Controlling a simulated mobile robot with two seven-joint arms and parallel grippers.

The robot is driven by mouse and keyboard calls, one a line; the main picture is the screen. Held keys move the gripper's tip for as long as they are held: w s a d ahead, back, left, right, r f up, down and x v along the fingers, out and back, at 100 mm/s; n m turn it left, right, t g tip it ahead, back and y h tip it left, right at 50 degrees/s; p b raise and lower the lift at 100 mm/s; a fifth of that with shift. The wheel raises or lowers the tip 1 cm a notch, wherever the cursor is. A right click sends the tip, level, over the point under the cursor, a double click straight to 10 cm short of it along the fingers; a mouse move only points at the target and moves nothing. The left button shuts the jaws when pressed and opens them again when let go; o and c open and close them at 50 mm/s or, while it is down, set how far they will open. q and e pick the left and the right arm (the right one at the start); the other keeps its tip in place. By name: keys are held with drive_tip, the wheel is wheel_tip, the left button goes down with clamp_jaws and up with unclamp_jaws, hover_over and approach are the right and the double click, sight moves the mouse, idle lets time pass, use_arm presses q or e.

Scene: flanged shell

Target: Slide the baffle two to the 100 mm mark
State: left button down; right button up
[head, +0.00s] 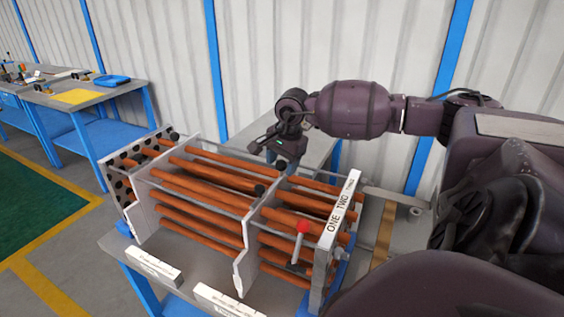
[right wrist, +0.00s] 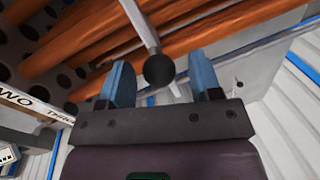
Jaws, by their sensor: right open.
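The tube bundle of long copper tubes (head: 190,190) lies on a grey bench in the head view. I cannot tell which is baffle two. A dark ball knob (head: 260,190) shows near the middle plate. My right gripper (head: 283,163) is above the bundle's far side. In the right wrist view, its blue fingers (right wrist: 158,78) are open, with a dark ball knob (right wrist: 158,70) on a light rod seen between their tips. No contact is visible. My left gripper is not in view.
A white strip reading ONE TWO THREE (head: 341,215) tops the right end. A red ball handle (head: 303,227) stands before it. A perforated plate (head: 122,180) closes the left end. Two white signs (head: 153,266) with unreadable print line the bench front. Other benches (head: 75,98) stand far left.

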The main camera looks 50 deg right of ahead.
drive_tip(key=shift+r, duration=0.15)
wheel_tip(320, 180, up, 10)
drive_tip(key=s, duration=0.2)
drive_tip(key=shift+r+b, duration=0.2)
drive_tip(key=shift+b, duration=0.25)
drive_tip(key=shift+d, duration=0.1)
